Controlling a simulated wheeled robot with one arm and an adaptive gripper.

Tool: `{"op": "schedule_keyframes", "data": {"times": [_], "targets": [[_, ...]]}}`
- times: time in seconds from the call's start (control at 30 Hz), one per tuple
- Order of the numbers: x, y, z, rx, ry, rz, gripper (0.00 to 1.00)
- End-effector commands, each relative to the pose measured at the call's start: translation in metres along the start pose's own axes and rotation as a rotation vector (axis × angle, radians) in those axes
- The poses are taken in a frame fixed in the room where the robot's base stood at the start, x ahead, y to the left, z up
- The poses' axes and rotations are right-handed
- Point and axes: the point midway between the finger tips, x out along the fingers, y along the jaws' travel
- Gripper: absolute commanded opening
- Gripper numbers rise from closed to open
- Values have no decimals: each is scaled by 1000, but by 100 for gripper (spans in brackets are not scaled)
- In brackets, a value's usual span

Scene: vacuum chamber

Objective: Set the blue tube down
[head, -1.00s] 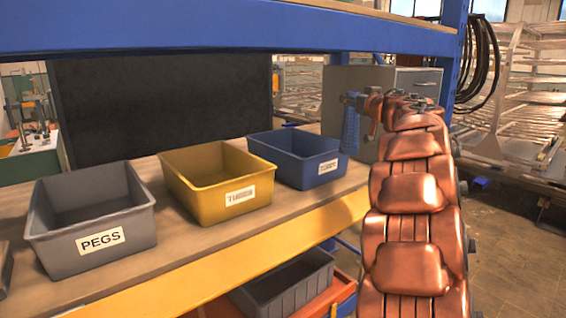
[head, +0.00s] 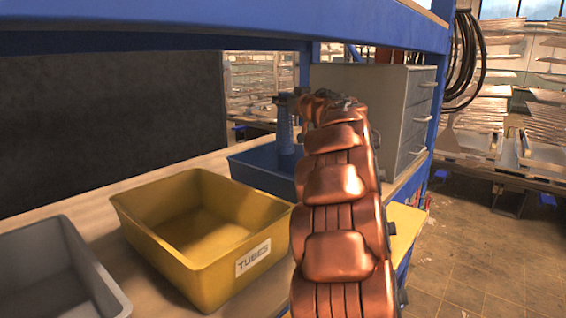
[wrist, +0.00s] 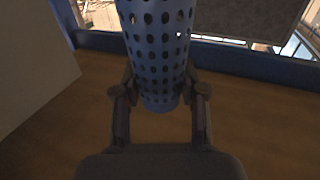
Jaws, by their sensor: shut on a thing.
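The blue tube (head: 285,131) is upright and perforated with rows of holes. My gripper (head: 288,97) is shut on it at the end of my copper-coloured arm. In the wrist view the tube (wrist: 158,50) stands between the two fingers of my gripper (wrist: 165,92), one on each side. Brown board shows around the tube's end there. In the head view the tube overlaps the blue bin (head: 262,176). I cannot tell whether it is above the bin or behind it, or whether it touches anything. My arm hides the bin's right part.
A yellow bin (head: 185,262) labelled TUBES and a grey bin (head: 55,265) stand left on the wooden bench (head: 110,200). Both look empty where visible. A grey drawer cabinet (head: 400,110) stands behind my arm. A blue shelf beam (head: 220,28) crosses above.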

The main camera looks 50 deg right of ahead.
Motion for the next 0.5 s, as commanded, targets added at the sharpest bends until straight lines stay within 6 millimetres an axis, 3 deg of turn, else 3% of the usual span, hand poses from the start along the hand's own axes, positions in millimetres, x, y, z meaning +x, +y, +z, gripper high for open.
{"op": "schedule_keyframes", "data": {"times": [0.1,0.5], "targets": [[0,0,25,3,-1,0,10],[1,-2,66,2,-1,-1,10]]}}
